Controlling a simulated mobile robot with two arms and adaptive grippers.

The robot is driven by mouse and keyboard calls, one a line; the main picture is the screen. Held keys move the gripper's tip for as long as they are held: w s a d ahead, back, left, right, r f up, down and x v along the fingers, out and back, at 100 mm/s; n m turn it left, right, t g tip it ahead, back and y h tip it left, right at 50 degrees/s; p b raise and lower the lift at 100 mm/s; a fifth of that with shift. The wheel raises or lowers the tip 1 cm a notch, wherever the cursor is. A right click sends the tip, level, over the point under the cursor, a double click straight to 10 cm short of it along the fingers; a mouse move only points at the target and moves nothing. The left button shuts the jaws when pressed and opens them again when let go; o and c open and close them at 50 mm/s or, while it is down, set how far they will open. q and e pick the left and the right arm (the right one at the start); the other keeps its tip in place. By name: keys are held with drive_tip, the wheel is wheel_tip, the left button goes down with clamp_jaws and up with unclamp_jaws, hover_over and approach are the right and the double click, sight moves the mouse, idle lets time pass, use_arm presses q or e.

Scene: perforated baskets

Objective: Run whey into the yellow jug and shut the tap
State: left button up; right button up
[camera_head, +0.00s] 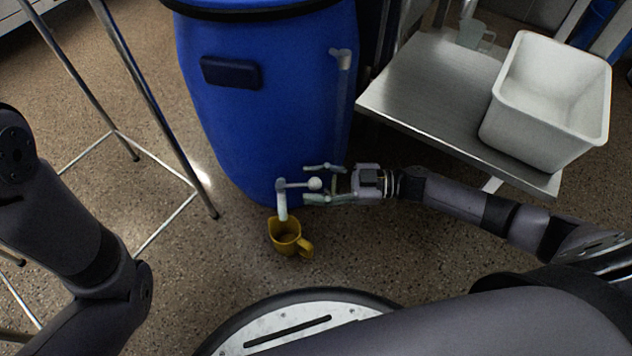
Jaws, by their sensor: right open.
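The yellow jug (285,240) stands on the floor under the tap's spout, its handle toward the lower right. The tap (282,200) is pale grey, low on the front of the big blue barrel (265,110), with a round light knob (315,184) to its right. My right gripper (318,184) comes in from the right, open, with its fingers on either side of the knob. I cannot tell whether they touch it. No stream shows clearly, and the jug's fill cannot be told. My left arm shows at the left edge, but its gripper is out of view.
A steel table (425,85) at the right carries a white tub (550,100) and a clear jug (472,34). A metal frame (150,100) stands at the left. Speckled floor (215,255) is free around the yellow jug.

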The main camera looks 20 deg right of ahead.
drive_tip(key=shift+c, duration=0.6)
clamp_jaws()
idle(0.3)
